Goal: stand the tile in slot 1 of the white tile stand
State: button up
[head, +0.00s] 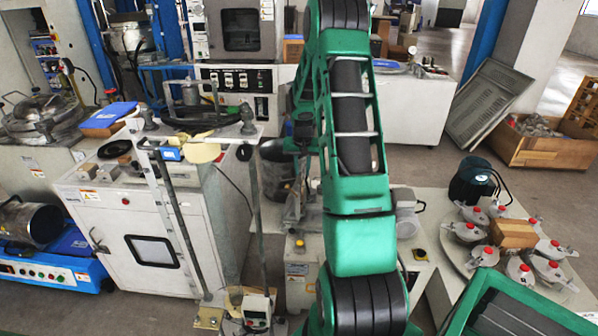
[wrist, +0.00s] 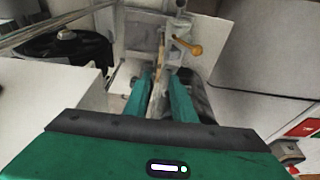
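In the wrist view my gripper (wrist: 160,82) points away from the camera, its two green fingers a short gap apart. A narrow tan and whitish strip shows in the gap. I cannot tell whether it is a tile edge between the fingers or something behind them. I cannot pick out the white tile stand or its slot 1 in either view. In the head view my green arm fills the middle, and my gripper cannot be made out there.
In the wrist view, an orange-yellow lever (wrist: 187,46) on a grey fitting is beyond the fingers, and a dark round object (wrist: 65,48) is at upper left. In the head view, a white cabinet (head: 95,225) stands left and a round plate with several red-knobbed clamps (head: 470,232) right.

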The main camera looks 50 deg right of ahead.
jog(key=shift+x, duration=5.85)
jog(key=shift+c, duration=0.5)
grip_shut()
jog(key=shift+a+f, duration=0.1)
notch_tip(320, 180, up, 11)
jog(key=shift+w, duration=0.15)
